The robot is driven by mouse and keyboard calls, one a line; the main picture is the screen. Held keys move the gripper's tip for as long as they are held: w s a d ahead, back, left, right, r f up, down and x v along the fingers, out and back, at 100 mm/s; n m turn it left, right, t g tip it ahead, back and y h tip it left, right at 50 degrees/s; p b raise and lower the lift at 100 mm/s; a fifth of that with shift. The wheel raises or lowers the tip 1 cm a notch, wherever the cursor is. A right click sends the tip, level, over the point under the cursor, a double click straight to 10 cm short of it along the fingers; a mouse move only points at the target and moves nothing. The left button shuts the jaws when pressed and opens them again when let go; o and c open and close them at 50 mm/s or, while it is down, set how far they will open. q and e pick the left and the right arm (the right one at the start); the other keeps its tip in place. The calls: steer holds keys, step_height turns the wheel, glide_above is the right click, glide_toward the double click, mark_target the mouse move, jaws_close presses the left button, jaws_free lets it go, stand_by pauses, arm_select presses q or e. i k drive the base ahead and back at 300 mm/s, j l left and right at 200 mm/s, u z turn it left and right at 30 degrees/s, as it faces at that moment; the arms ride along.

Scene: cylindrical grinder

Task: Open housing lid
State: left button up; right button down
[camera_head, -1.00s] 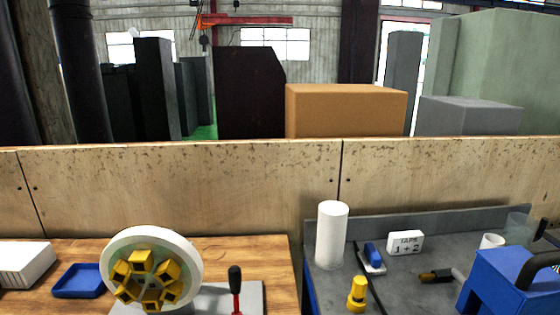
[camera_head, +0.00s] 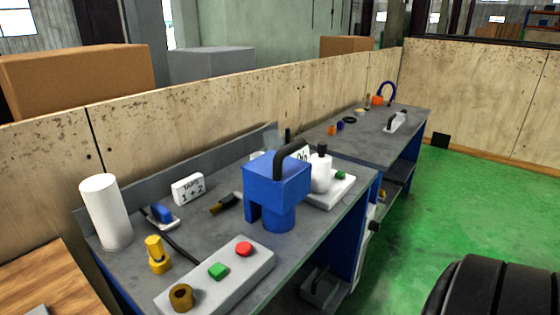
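A blue housing (camera_head: 278,195) with a boxy top and a round lower part stands on the grey workbench (camera_head: 205,232), near its right side. A black arched handle (camera_head: 291,154) rises from its top. I cannot tell whether this top part is the lid. Neither of my grippers is in view.
A control box (camera_head: 216,284) with red and green buttons stands in front. A yellow object (camera_head: 157,254), white cylinder (camera_head: 105,212), "TAPS 1+2" sign (camera_head: 188,189) and white bottle (camera_head: 320,172) share the bench. Green floor (camera_head: 457,205) is open at right; a black rounded object (camera_head: 492,288) is lower right.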

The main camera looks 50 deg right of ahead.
mark_target(278, 181)
steer(key=z, duration=1.4)
steer(key=i+z, duration=0.25)
steer(key=k+l, duration=0.05)
steer(key=k, duration=0.05)
